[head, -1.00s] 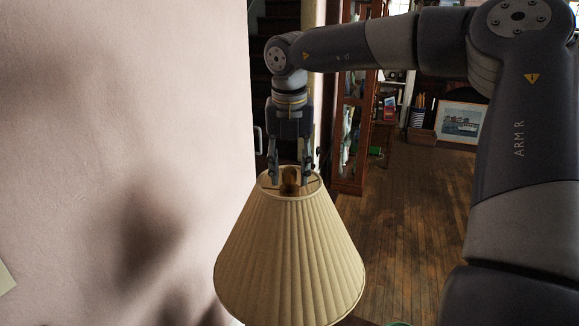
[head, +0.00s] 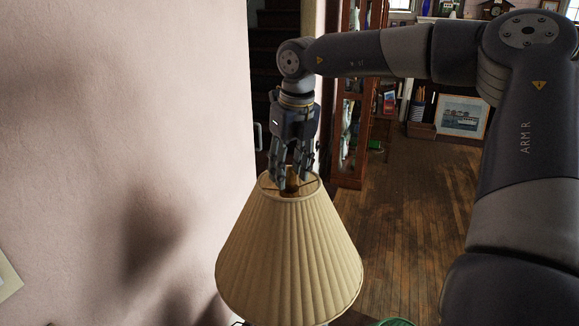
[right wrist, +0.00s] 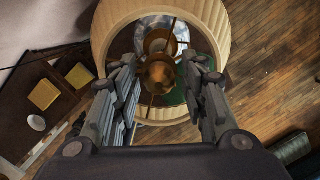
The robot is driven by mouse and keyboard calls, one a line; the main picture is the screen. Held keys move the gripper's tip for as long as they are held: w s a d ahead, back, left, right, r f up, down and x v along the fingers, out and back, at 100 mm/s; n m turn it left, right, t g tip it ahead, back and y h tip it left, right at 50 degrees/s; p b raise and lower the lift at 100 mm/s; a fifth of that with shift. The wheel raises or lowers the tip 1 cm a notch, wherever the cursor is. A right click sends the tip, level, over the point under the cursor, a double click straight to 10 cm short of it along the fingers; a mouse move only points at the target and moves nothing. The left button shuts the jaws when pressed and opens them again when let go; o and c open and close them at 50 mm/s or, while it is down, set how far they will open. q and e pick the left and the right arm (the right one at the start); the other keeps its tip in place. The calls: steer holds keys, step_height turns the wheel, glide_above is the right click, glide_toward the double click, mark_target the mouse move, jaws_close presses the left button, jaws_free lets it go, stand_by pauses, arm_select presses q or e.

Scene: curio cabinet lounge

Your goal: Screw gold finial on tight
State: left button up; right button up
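The gold finial (head: 292,186) sits at the centre of the open top of a pleated cream lampshade (head: 290,255). In the right wrist view the finial (right wrist: 159,75) is a rounded gold-brown knob over a thin bar crossing the shade opening. My right gripper (head: 294,178) points down from above, its fingertips at the shade's top opening. In the right wrist view its fingers (right wrist: 164,72) stand apart on either side of the finial, with a visible gap on the right; contact on the left is hard to tell. How tightly the finial sits cannot be seen. My left gripper is out of view.
A pink wall (head: 120,110) stands close on the left. A dark surface (right wrist: 35,110) beside the lamp holds yellow squares and a white rounded object. A glass-fronted wooden cabinet (head: 351,135) stands behind; wooden floor (head: 420,215) is open to the right.

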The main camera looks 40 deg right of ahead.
steer(key=shift+r+n+p, duration=0.2)
steer(key=shift+n+p, duration=0.4)
steer(key=shift+n, duration=0.3)
steer(key=n+y+p, duration=0.1)
steer(key=n+p, duration=0.1)
steer(key=n, duration=0.3)
steer(key=shift+n+p, duration=0.35)
steer(key=shift+n, duration=0.05)
steer(key=n+p, duration=0.1)
steer(key=n, duration=0.3)
steer(key=shift+f+g+y+p, duration=0.1)
steer(key=shift+g+y+p, duration=0.2)
steer(key=shift+g+p, duration=0.1)
steer(key=n, duration=0.3)
steer(key=shift+f, duration=0.1)
